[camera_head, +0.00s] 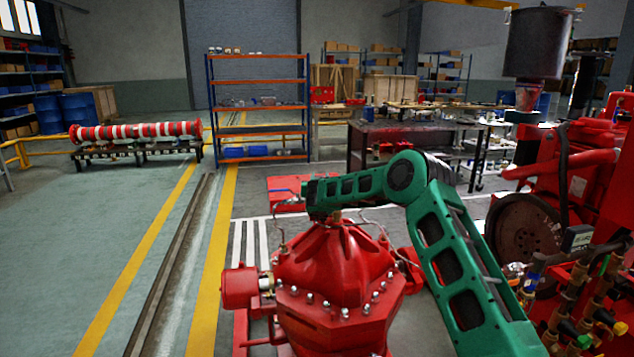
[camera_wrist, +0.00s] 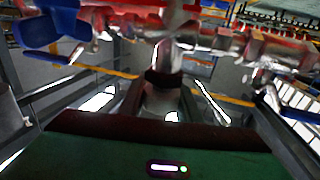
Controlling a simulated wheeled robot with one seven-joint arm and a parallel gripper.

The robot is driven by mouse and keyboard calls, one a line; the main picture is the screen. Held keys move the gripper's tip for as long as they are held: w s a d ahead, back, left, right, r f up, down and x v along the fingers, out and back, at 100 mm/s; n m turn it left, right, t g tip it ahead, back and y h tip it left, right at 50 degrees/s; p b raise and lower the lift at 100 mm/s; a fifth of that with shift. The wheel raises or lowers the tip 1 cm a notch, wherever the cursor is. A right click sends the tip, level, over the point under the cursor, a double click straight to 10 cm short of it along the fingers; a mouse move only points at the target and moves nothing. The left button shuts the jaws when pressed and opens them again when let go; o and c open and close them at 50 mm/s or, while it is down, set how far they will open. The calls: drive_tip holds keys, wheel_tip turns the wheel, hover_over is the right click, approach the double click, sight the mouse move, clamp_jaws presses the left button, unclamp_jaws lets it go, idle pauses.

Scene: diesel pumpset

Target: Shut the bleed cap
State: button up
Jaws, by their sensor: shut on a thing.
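My gripper (camera_wrist: 162,80) shows in the wrist view with its two dark fingers reaching forward from the green hand. It is shut on a small dark-ringed piece under a grey metal stem (camera_wrist: 163,60), which I take to be the bleed cap. The fingers hide much of it, and I cannot tell how far it is turned. In the head view my green arm reaches over the red pump casing (camera_head: 335,265); the fingers and the cap cannot be made out there.
In the wrist view a metal pipe with red fittings (camera_wrist: 225,40) crosses close above the fingers, with a blue handle (camera_wrist: 48,25) at left. In the head view the red engine (camera_head: 590,160) and several valves (camera_head: 575,310) stand at right.

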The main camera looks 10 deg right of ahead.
drive_tip(key=m+h, duration=0.1)
drive_tip(key=m+g+h, duration=0.1)
drive_tip(key=h, duration=0.1)
drive_tip(key=m+g+h, duration=0.1)
drive_tip(key=h, duration=0.1)
drive_tip(key=shift+s+d+m, duration=0.2)
drive_tip(key=shift+d+m, duration=0.1)
drive_tip(key=shift+d, duration=0.05)
drive_tip(key=shift+d+r+m+g+h, duration=0.1)
drive_tip(key=shift+m+g+h, duration=0.2)
drive_tip(key=shift+h, duration=0.1)
drive_tip(key=shift+d+r+m+g+h, duration=0.1)
drive_tip(key=shift+m+g+h, duration=0.6)
drive_tip(key=shift+h, duration=0.3)
idle(0.3)
drive_tip(key=o, duration=1)
drive_tip(key=shift+s, duration=0.1)
drive_tip(key=shift+o, duration=0.2)
drive_tip(key=shift+d, duration=0.1)
drive_tip(key=shift+s, duration=0.1)
drive_tip(key=v, duration=1)
drive_tip(key=shift+a, duration=0.3)
